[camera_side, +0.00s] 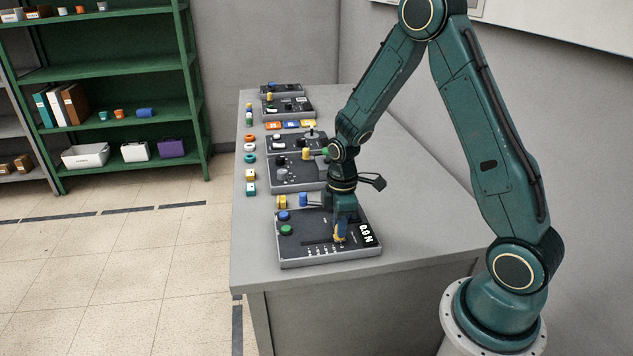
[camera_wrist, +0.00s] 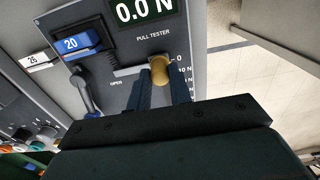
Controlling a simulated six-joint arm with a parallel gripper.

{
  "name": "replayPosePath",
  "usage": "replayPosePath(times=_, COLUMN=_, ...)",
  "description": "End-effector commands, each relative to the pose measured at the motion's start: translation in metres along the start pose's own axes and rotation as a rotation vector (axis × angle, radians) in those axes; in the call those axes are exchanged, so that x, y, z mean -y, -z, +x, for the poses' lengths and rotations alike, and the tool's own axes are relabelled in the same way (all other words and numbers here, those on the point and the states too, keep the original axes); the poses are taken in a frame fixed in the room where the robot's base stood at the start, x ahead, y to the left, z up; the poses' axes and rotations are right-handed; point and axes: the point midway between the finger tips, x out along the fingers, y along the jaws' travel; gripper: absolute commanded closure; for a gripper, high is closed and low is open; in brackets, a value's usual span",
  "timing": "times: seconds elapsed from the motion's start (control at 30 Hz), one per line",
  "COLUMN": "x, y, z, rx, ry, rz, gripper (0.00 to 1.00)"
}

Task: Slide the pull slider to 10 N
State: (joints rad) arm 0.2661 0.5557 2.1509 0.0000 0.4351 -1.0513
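The pull tester panel (camera_side: 330,259) lies at the near end of the table, its display (camera_wrist: 146,10) reading 0.0 N. Its yellow slider knob (camera_wrist: 160,69) stands at the 0 mark, at one end of a scale marked in N. My gripper (camera_wrist: 161,88) is down at the knob, one finger on each side, with no clear gap showing between fingers and knob. The lower scale marks are partly hidden by my gripper in the wrist view.
A blue block marked 20 (camera_wrist: 75,45) and a dark curved handle (camera_wrist: 84,90) are left of the knob in the wrist view. Blue (camera_side: 284,216) and green (camera_side: 287,230) buttons sit on the panel's left. Other panels (camera_side: 297,173) stand farther along the table.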

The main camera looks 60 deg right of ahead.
Motion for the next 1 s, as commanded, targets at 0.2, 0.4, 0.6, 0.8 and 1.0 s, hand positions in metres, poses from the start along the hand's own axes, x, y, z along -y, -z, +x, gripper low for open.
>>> replayPosePath(times=0.2, x=0.0, y=0.0, z=0.0, rx=0.0, ry=0.0, rz=0.0, gripper=0.96)
replayPosePath(times=0.4, x=0.0, y=0.002, z=0.0, rx=-0.001, ry=-0.001, rz=-0.001, gripper=0.96)
replayPosePath(times=0.6, x=-0.001, y=0.006, z=-0.001, rx=-0.001, ry=-0.001, rz=-0.001, gripper=0.96)
replayPosePath(times=0.8, x=-0.001, y=0.011, z=-0.001, rx=-0.002, ry=-0.001, rz=-0.001, gripper=0.96)
replayPosePath(times=1.0, x=0.0, y=0.015, z=-0.001, rx=-0.002, ry=-0.001, rz=-0.002, gripper=0.96)
